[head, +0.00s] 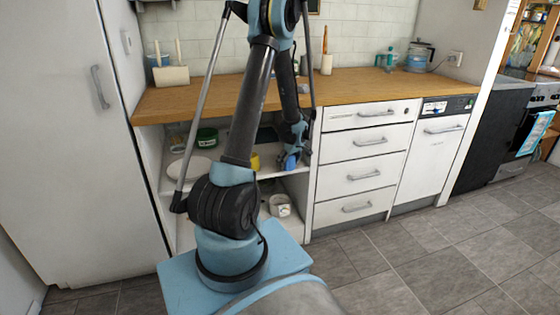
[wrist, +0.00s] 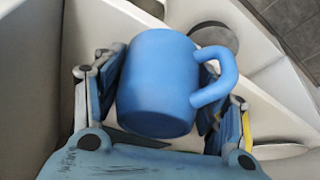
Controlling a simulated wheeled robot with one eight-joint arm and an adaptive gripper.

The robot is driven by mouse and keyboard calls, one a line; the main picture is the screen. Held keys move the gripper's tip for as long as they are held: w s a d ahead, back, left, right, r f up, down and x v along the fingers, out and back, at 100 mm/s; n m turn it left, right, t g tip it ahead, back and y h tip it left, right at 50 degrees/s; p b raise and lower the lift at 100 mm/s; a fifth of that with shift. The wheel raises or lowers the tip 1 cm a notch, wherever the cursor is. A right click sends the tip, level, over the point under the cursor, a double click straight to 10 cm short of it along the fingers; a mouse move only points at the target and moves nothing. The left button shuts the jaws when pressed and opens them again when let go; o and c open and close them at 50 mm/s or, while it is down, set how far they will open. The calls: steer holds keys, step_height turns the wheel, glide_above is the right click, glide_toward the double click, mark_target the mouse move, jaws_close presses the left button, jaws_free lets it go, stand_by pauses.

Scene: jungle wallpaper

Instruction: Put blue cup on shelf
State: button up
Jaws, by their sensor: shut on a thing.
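The blue cup (wrist: 155,85) is held between the fingers of my gripper (wrist: 158,75) in the wrist view, its handle pointing right. In the head view the cup (head: 290,162) is a small blue patch below my gripper (head: 293,148), at the right end of the open shelf (head: 270,175) under the wooden counter. My gripper is shut on the cup. Whether the cup's base touches the shelf board cannot be told. My arm hides the middle of the shelf.
A white plate (head: 190,167), a green tin (head: 206,137) and a yellow object (head: 254,162) sit on the shelf to the left. A pale container (head: 280,205) stands on the lower level. White drawers (head: 362,145) are to the right.

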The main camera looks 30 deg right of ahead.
steer(key=w, duration=0.5)
steer(key=shift+a, duration=0.25)
steer(key=shift+f, duration=0.3)
steer(key=shift+f, duration=0.1)
steer(key=o, duration=1.2)
steer(key=shift+o, duration=0.2)
